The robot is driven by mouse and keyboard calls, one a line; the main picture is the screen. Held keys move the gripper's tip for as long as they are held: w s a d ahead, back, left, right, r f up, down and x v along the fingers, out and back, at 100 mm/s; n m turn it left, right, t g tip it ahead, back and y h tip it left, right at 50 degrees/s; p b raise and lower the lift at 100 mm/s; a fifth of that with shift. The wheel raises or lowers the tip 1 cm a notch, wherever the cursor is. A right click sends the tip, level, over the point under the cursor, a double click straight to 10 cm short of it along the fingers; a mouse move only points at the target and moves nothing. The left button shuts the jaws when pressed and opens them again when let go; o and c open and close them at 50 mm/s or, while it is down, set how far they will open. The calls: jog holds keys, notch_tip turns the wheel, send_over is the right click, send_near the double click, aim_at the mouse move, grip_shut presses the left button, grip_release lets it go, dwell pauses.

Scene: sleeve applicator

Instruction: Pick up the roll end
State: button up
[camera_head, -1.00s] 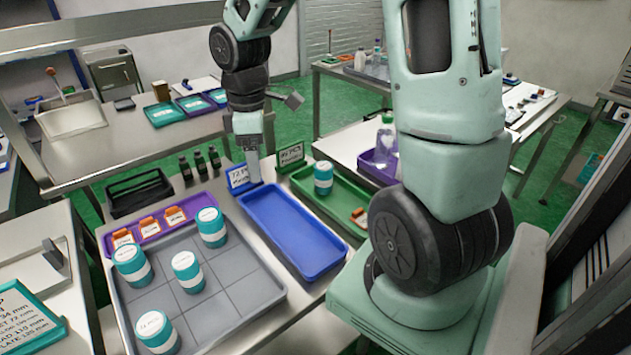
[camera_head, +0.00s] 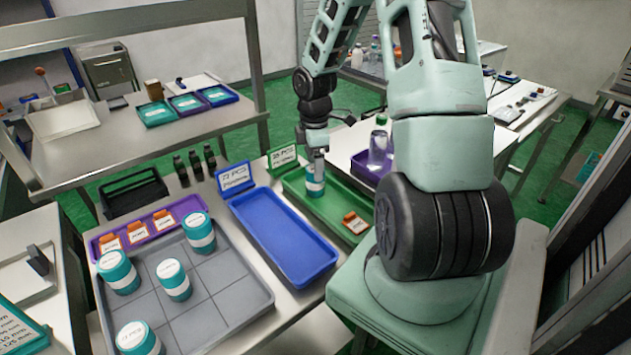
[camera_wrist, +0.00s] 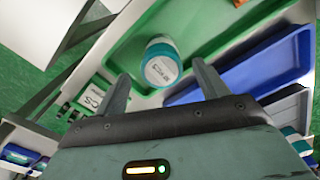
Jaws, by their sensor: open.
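A teal and white labelled roll (camera_head: 315,187) stands upright in the left end of the green tray (camera_head: 345,240). In the wrist view the roll (camera_wrist: 161,66) shows its labelled top between and just beyond my fingertips. My gripper (camera_head: 317,160) is open and empty, pointing down over this roll. In the wrist view my gripper (camera_wrist: 162,82) has a finger on either side of it; I cannot tell whether they touch it. Several similar rolls (camera_head: 174,280) stand on the grey gridded tray (camera_head: 225,295). Which roll the task means is not marked.
A blue tray (camera_head: 285,235), empty, lies between the grey and green trays. An orange labelled piece (camera_head: 355,222) lies in the green tray. Small signs (camera_head: 236,178) stand behind the trays. A purple tray (camera_head: 107,236) holds orange pieces. A bottle (camera_head: 379,150) stands on the right table.

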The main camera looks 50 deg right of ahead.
aim_at(315, 183)
notch_tip(315, 183, down, 7)
jog(key=shift+s+f, duration=0.15)
dwell(0.4)
jog(key=c, duration=1.1)
